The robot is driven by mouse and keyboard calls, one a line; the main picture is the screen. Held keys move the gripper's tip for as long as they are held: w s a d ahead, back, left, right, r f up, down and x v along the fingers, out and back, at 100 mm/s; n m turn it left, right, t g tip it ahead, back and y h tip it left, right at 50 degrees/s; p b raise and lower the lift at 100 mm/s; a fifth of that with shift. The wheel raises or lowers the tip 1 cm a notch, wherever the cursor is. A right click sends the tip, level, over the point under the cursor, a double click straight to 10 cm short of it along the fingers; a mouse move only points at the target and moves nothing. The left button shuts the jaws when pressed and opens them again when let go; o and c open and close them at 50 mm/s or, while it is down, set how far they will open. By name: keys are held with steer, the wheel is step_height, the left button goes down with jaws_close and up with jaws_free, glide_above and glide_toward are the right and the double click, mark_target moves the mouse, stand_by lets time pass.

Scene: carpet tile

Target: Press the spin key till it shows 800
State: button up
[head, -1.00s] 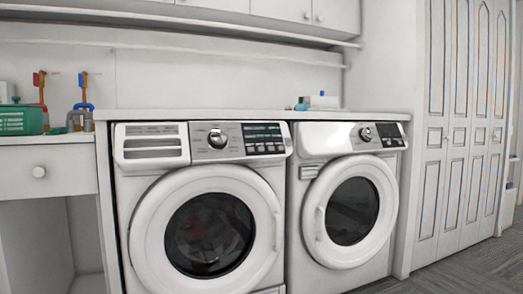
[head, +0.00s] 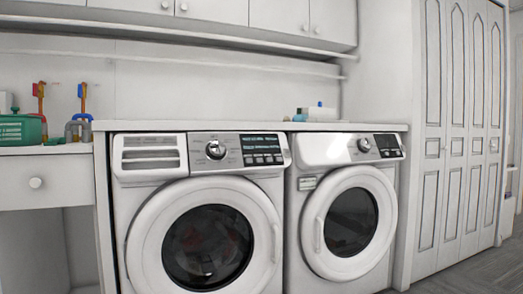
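A white front-loading washer (head: 137,201) stands at the centre left with its round door (head: 151,238) shut. Red and dark cloth shows dimly through the door glass. Its control panel has a silver dial (head: 216,149) and, to the right, a dark display (head: 259,142) with a row of small keys (head: 264,159) below. The display text and key labels are too small to read, so I cannot tell which is the spin key or what value shows. My gripper is not in view.
A second white machine (head: 297,207) with a shut door stands to the right. A counter (head: 240,126) runs above both, carrying small items (head: 318,113). Panelled doors (head: 460,150) stand right; grey carpet (head: 470,275) is clear at lower right.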

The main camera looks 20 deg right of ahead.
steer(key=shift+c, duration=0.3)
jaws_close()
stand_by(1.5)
